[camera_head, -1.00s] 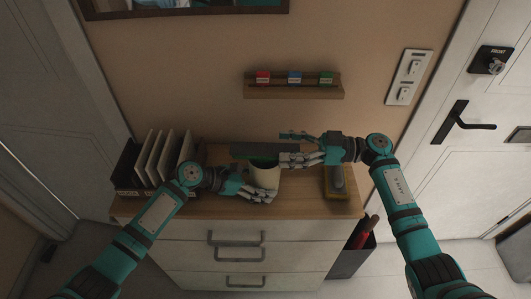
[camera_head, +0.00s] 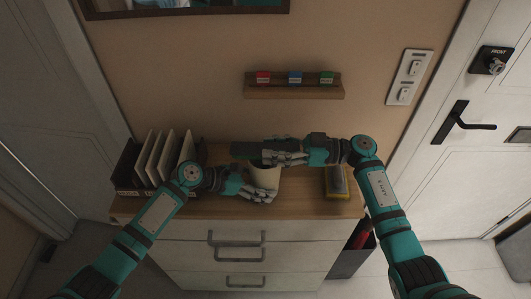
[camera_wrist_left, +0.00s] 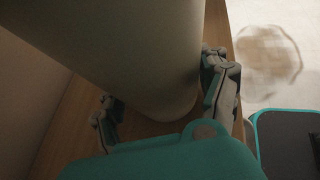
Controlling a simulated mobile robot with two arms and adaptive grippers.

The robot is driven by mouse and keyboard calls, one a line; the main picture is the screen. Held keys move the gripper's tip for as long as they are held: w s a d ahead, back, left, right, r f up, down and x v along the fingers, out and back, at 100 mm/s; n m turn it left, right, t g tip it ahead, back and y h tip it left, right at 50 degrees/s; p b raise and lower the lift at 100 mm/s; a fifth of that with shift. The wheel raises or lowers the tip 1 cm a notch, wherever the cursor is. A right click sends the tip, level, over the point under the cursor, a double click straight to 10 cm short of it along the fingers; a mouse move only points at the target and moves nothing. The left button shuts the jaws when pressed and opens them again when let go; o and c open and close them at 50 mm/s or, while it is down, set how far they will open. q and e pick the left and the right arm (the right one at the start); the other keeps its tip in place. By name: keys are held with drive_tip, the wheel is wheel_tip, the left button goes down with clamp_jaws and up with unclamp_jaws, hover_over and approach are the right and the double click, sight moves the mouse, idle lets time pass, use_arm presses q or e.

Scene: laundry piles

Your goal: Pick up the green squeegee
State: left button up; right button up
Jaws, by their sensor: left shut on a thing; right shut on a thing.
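A pale cylindrical cup (camera_head: 266,177) stands on the wooden dresser top. My left gripper (camera_head: 258,192) is shut on the cup from the left; in the left wrist view the cup (camera_wrist_left: 135,50) fills the space between its fingers. The green squeegee (camera_head: 242,149) shows as a dark bar with a green edge, behind and above the cup's rim. My right gripper (camera_head: 278,152) is shut on the squeegee over the cup's mouth. Its fingers hide most of the squeegee, and I cannot tell whether its lower part is inside the cup.
A file holder (camera_head: 150,165) stands at the left of the dresser top. A yellow-and-grey item (camera_head: 337,183) lies at the right. A wall shelf (camera_head: 294,92) holds red, blue and green blocks. A dark bin (camera_head: 352,254) stands beside the dresser (camera_head: 185,231).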

drive_tip(key=shift+r, duration=0.15)
clamp_jaws()
wheel_tip(320, 180, up, 10)
drive_tip(key=shift+f, duration=0.1)
use_arm(q)
drive_tip(key=o, duration=0.9)
